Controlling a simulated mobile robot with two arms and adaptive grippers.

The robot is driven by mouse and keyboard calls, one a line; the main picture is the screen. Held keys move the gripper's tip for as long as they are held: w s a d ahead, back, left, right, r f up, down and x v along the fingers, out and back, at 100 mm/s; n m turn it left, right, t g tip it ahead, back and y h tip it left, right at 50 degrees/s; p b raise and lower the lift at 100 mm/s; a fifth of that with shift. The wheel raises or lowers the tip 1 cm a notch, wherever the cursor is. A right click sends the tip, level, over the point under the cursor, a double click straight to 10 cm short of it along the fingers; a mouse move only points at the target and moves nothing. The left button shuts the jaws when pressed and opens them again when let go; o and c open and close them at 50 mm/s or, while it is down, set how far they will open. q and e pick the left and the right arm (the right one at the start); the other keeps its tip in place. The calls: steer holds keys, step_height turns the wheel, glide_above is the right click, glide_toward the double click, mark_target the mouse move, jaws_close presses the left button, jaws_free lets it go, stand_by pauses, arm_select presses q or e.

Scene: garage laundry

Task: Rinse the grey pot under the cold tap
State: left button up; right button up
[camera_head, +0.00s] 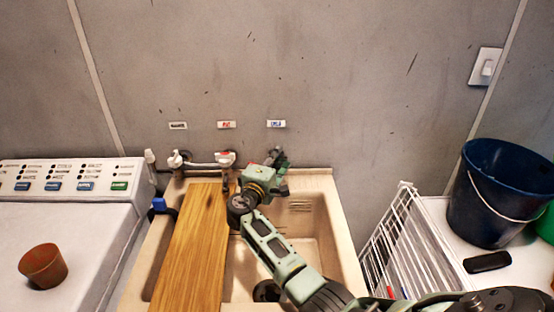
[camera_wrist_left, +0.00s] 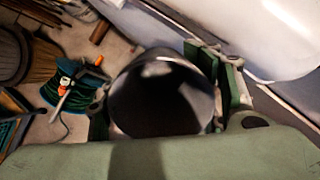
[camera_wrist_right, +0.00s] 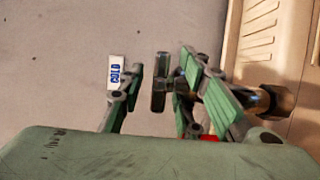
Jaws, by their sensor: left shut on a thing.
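The grey pot (camera_wrist_left: 165,92) shows in the left wrist view, its round open mouth towards the camera. My left gripper (camera_wrist_left: 162,105) is shut on it, with a green finger on either side; pot and gripper are outside the head view. My right gripper (camera_head: 276,172) is at the back of the sink, below the blue label, and covers most of the cold tap (camera_head: 279,153). In the right wrist view my right gripper (camera_wrist_right: 165,97) is open, with the tap's dark metal handle (camera_wrist_right: 160,82) between its fingers. Contact with the handle is unclear.
A wooden board (camera_head: 190,250) lies across the left of the beige sink (camera_head: 335,235); my right arm crosses the basin. A washing machine (camera_head: 70,225) with a brown pot (camera_head: 43,266) stands left. A white rack (camera_head: 405,245) and blue bucket (camera_head: 500,195) are right.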

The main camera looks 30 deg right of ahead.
steer(key=v, duration=1.1)
steer(key=shift+a, duration=0.25)
steer(key=shift+s, duration=0.15)
